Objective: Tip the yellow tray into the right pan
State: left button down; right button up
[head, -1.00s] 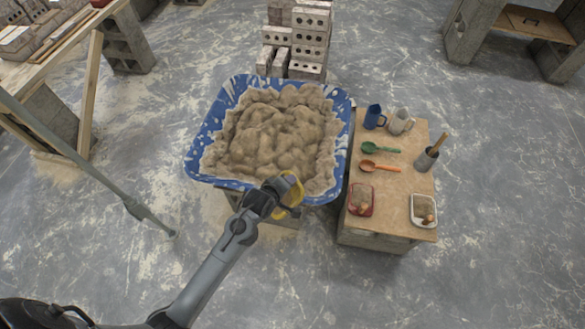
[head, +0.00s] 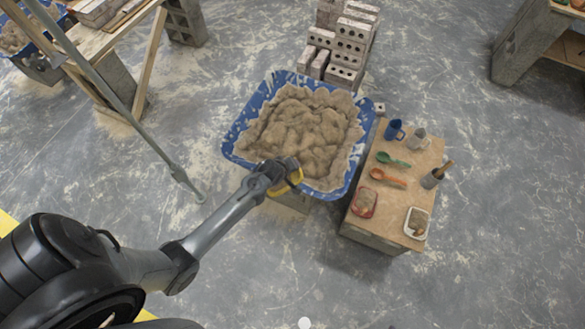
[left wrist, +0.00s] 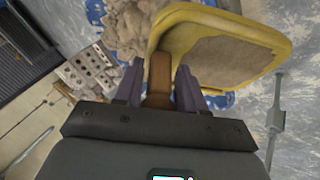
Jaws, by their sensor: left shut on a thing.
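The yellow tray (head: 292,179) is held by my left gripper (head: 276,176) over the near rim of the blue tub (head: 238,137). In the left wrist view, the fingers of my left gripper (left wrist: 158,85) are shut on a brown handle at the side of the yellow tray (left wrist: 262,37). A flat grey-brown surface shows inside its raised rim; I cannot tell how deep it is. The blue tub is heaped with lumpy mortar (head: 305,125). My right gripper is not in view. I cannot tell which vessel is the right pan.
A low bench (head: 403,180) right of the tub carries a blue jug (head: 394,130), a grey jug (head: 418,138), green and orange scoops, a red dish (head: 365,202) and a white dish (head: 416,222). Bricks (head: 345,50) stand behind. Another blue tub (head: 38,62) is far left. Floor in front is clear.

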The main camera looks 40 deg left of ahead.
pick_arm(q)
jog(key=g, duration=0.1)
jog(key=g+y, duration=0.1)
jog(key=g, duration=0.1)
jog(key=shift+w+r+m+y, duration=0.25)
jog(key=shift+r+m+y, duration=0.1)
jog(key=shift+m+y, duration=0.05)
jog(key=shift+d+f+g+y+b, duration=0.1)
jog(key=shift+g+y+b, duration=0.4)
jog(key=shift+g, duration=0.6)
